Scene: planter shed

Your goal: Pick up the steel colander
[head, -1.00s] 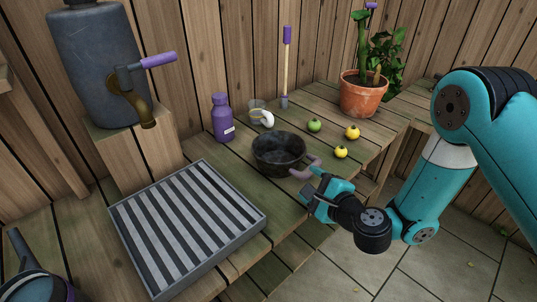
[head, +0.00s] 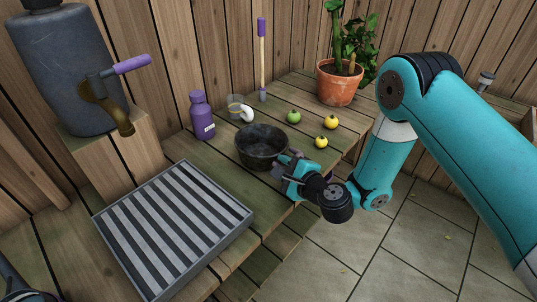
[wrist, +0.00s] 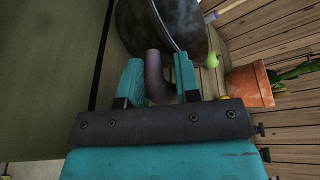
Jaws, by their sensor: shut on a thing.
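The steel colander (head: 262,150) is a dark grey, round, deep bowl with a curved brownish handle; no holes can be made out. It stands upright on the wooden bench near its front edge. My gripper (head: 286,169) is at the bowl's right front side, shut on the handle. In the wrist view the handle (wrist: 155,70) lies between the two teal fingers of my gripper (wrist: 158,80), and part of the bowl (wrist: 170,22) shows beyond.
A slatted grey tray (head: 175,225) lies left of the colander. A purple bottle (head: 202,117), a small cup (head: 236,105), a green fruit (head: 294,117), two yellow fruits (head: 331,122) and a potted plant (head: 340,85) stand behind. A container with a tap (head: 75,75) is at left.

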